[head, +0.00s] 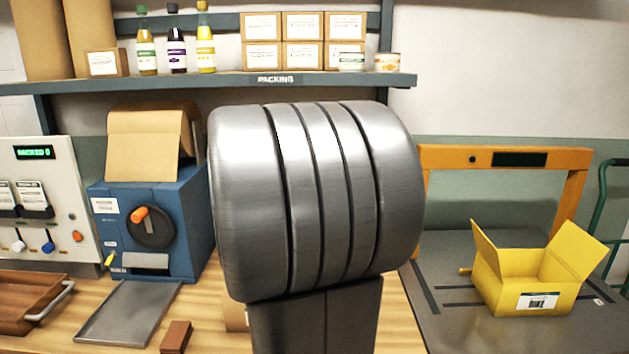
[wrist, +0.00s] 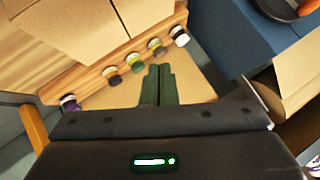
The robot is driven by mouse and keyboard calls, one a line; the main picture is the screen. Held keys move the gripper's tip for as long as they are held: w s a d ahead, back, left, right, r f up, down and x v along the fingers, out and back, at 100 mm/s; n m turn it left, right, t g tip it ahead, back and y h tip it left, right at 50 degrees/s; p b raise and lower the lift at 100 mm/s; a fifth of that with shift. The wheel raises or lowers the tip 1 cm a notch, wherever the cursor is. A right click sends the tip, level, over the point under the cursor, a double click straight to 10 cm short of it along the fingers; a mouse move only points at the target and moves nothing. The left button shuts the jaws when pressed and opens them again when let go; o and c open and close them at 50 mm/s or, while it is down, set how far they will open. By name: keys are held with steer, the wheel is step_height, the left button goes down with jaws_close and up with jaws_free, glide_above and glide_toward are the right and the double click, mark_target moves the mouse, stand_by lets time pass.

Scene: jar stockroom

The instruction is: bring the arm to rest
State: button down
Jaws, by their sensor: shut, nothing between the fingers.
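My gripper (wrist: 158,86) shows in the wrist view as two dark green fingers side by side, shut with nothing between them. It points toward a brown cardboard surface, with several small capped jars or bottles (wrist: 134,63) in a row just beyond the fingertips. I cannot tell whether the fingers touch anything. In the head view a large grey metal part of my own arm fills the middle and hides much of the bench; the gripper itself is not visible there.
A blue machine (head: 170,225) with an orange-handled dial stands left on the wooden bench. A metal tray (head: 128,312) lies before it. An open yellow box (head: 525,280) sits right, near an orange frame (head: 450,158). A shelf (head: 200,84) holds bottles and boxes above.

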steer(key=w+f+b, duration=0.1)
steer(key=w+f, duration=0.1)
steer(key=f, duration=0.1)
steer(key=w+f+b, duration=0.1)
steer(key=w+f, duration=0.1)
steer(key=f, duration=0.1)
steer(key=w+f+b, duration=0.1)
steer(key=w+f, duration=0.1)
steer(key=f, duration=0.1)
steer(key=shift+w+f+b, duration=0.1)
steer(key=shift+f+b, duration=0.05)
steer(key=shift+b, duration=0.15)
steer(key=shift+f+b, duration=0.45)
steer(key=shift+f, duration=0.25)
steer(key=shift+r, duration=0.1)
